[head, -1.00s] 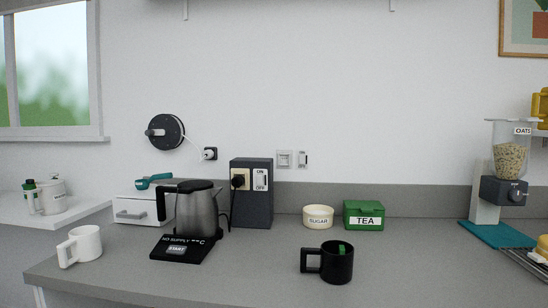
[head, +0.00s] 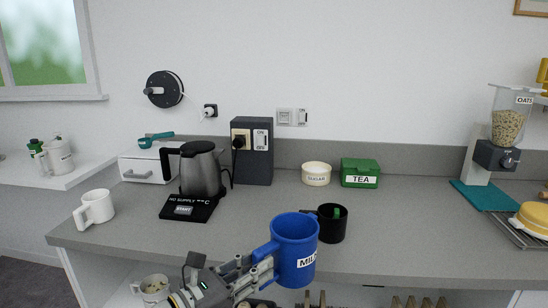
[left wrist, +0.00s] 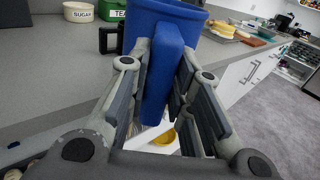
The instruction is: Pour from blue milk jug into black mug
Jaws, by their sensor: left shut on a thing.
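The blue milk jug (head: 296,243), labelled MILK, is upright in front of the counter edge in the head view. My left gripper (head: 262,264) is shut on its handle, which also shows between the fingers in the left wrist view (left wrist: 166,75). The black mug (head: 332,225) stands on the counter just behind and to the right of the jug, with a small green tag inside. The jug overlaps the mug's handle side in the head view. In the left wrist view the mug is mostly hidden behind the jug. My right gripper is out of view.
A white mug (head: 95,208) and a kettle on its base (head: 187,207) stand to the left. The sugar bowl (head: 316,174) and green tea box (head: 360,173) stand behind the black mug.

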